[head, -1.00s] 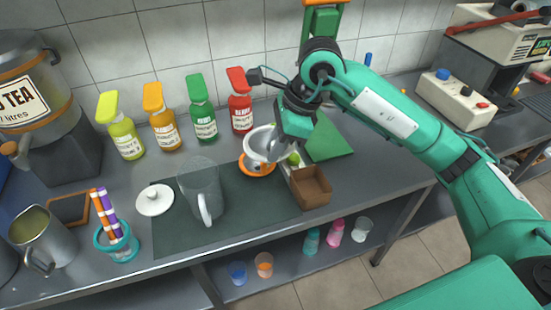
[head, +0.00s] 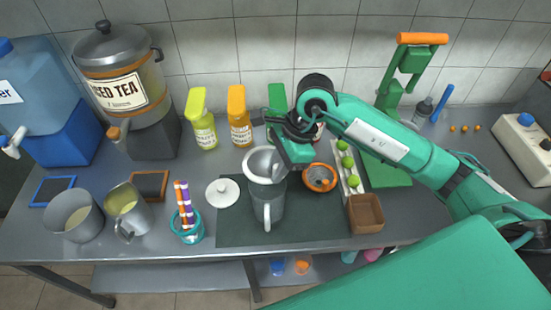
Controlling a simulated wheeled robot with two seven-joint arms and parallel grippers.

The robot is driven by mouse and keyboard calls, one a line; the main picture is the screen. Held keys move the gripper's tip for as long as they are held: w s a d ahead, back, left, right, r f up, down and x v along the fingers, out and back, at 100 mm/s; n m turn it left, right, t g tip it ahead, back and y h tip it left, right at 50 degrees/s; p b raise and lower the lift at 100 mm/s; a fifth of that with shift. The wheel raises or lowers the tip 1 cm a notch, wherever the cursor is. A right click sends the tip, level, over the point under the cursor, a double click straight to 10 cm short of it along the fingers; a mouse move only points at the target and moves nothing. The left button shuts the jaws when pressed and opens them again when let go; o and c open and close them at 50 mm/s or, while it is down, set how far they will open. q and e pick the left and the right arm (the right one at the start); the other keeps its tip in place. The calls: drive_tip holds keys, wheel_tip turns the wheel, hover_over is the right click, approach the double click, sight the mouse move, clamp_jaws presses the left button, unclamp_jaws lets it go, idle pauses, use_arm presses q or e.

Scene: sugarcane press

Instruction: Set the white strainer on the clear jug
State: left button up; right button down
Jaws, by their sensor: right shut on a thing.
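The white strainer (head: 259,164) is held in my right gripper (head: 280,168), whose fingers are shut on its right side. The strainer is at the mouth of the clear jug (head: 267,207) and overlaps the jug's top in the head view. I cannot tell whether it touches the jug's rim. The jug stands upright on the dark mat, its handle facing the front edge. My left gripper is out of view.
An orange-rimmed bowl (head: 319,178) is right of the jug, beside a tray of green limes (head: 349,171) and a brown box (head: 366,213). A white lid (head: 222,192) and a teal cup of straws (head: 188,228) are left. Syrup bottles (head: 240,120) stand behind.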

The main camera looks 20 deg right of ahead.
drive_tip(key=shift+f+b, duration=0.9)
drive_tip(key=shift+f, duration=1.35)
wheel_tip(320, 180, down, 4)
drive_tip(key=b, duration=0.4)
drive_tip(key=shift+r, duration=0.1)
drive_tip(key=shift+s+b, duration=0.1)
drive_tip(key=shift+b, duration=0.6)
drive_tip(key=c, duration=0.8)
unclamp_jaws()
drive_tip(key=shift+o, duration=0.2)
drive_tip(key=shift+r+p, duration=1.45)
drive_tip(key=shift+r, duration=2)
